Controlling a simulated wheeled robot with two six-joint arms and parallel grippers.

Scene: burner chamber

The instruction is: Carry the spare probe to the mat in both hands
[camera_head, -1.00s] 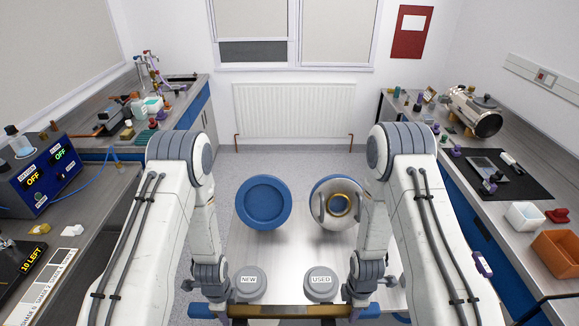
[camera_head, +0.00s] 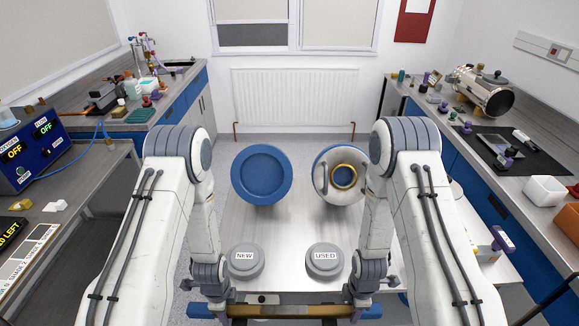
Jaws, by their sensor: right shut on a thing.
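A long brass-coloured bar, which looks like the spare probe (camera_head: 290,311), lies crosswise at the bottom edge of the head view. It spans between my two grippers, above the near edge of the pale table. My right gripper (camera_head: 350,311) is at its right end and shut on it. My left gripper (camera_head: 226,311) is at its left end; its fingers are too hidden to tell whether they grip. A black mat (camera_head: 536,166) lies on the right bench, with a flat device and small purple-topped pieces on it.
The pale table (camera_head: 300,225) in front bears a blue ring dish (camera_head: 261,197), a white round fitting (camera_head: 325,190) and grey discs marked NEW (camera_head: 245,268) and USED (camera_head: 325,268). A steel chamber (camera_head: 470,92) stands behind the mat. A white bin (camera_head: 545,190) sits nearer.

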